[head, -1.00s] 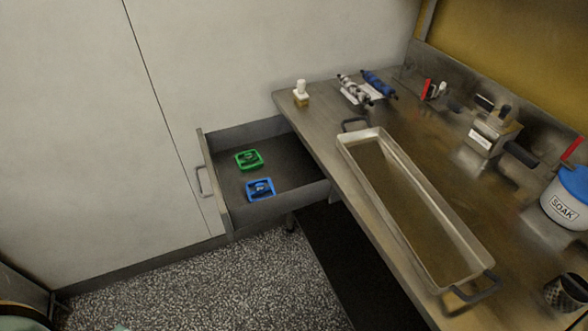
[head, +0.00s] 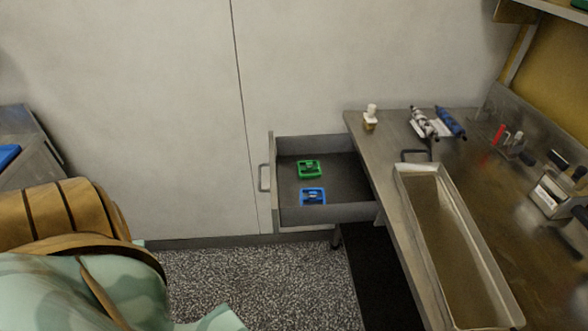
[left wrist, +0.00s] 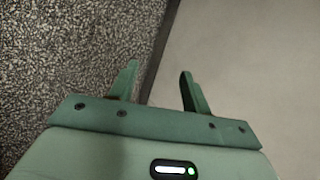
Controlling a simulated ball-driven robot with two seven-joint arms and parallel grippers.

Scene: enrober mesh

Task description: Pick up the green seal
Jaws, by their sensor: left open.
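The green seal (head: 309,169) is a small square frame lying flat in the open drawer (head: 345,187), toward the back in the head view. A similar blue seal (head: 312,196) lies just in front of it, apart from it. My left gripper (left wrist: 160,84) shows in the left wrist view, open and empty, above the speckled floor and a pale surface. It is well away from the seal, which is not in that view. In the head view my left arm is at the lower left, its fingers out of sight. My right gripper is not in view.
The drawer has a handle (head: 264,178) on its left side and raised walls. The steel bench (head: 390,190) is to its right, bearing a long metal tray (head: 403,196) and a small white-capped bottle (head: 370,118). Speckled floor (head: 255,280) is open in front of the drawer.

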